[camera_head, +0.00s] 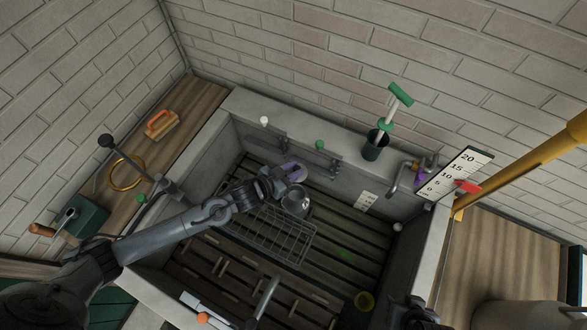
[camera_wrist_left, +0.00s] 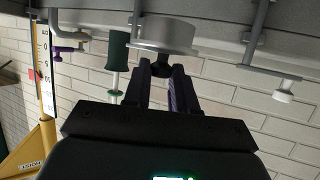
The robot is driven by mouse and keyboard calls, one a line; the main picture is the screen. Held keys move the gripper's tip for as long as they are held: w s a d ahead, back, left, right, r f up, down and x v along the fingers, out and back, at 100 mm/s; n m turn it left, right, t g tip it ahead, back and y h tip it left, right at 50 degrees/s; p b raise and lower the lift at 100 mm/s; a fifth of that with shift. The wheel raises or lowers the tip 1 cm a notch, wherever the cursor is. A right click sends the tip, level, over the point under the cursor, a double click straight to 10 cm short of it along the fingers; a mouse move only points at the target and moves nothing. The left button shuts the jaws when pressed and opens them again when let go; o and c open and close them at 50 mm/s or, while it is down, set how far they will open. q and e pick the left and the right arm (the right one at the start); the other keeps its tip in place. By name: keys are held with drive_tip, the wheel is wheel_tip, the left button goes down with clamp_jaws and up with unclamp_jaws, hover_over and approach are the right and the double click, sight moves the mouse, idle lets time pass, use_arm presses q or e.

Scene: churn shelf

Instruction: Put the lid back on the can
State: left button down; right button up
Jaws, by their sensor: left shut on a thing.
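My left gripper (camera_head: 284,182) reaches over the sink from the left. In the left wrist view its purple-padded fingers (camera_wrist_left: 170,85) are shut on the dark knob of a silver round lid (camera_wrist_left: 165,36).
A wire rack (camera_head: 280,238) lies in the slatted sink (camera_head: 240,170). A yellow pole (camera_head: 520,165) crosses the right.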

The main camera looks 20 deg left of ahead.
use_arm(q)
wheel_tip(320, 180, down, 14)
drive_tip(key=b, duration=1.1)
drive_tip(key=shift+p, duration=0.3)
idle(0.5)
drive_tip(key=shift+f, duration=0.1)
idle(0.4)
